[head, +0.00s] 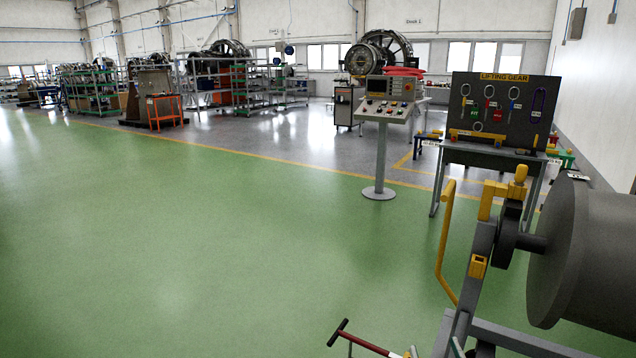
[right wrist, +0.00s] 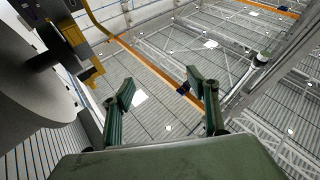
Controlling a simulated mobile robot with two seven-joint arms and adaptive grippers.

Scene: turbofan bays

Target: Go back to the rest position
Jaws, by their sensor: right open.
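My right gripper (right wrist: 163,95) shows in the right wrist view with its two dark green fingers spread wide apart and nothing between them. That view looks up towards the roof, with the fingers standing out against it. In the head view I cannot clearly make out the right gripper. My left gripper is in neither view. A large grey drum (head: 592,262) on a stand with yellow fittings is at the right of the head view. The drum also shows at the left of the wrist view (right wrist: 35,95), beside the open fingers and apart from them.
A yellow bent rail (head: 444,240) rises beside the drum's stand. A red bar with a black crosspiece (head: 362,340) is at the bottom edge. A control console (head: 387,110) and a lifting gear board (head: 497,108) stand ahead. The green floor (head: 200,240) at left is clear.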

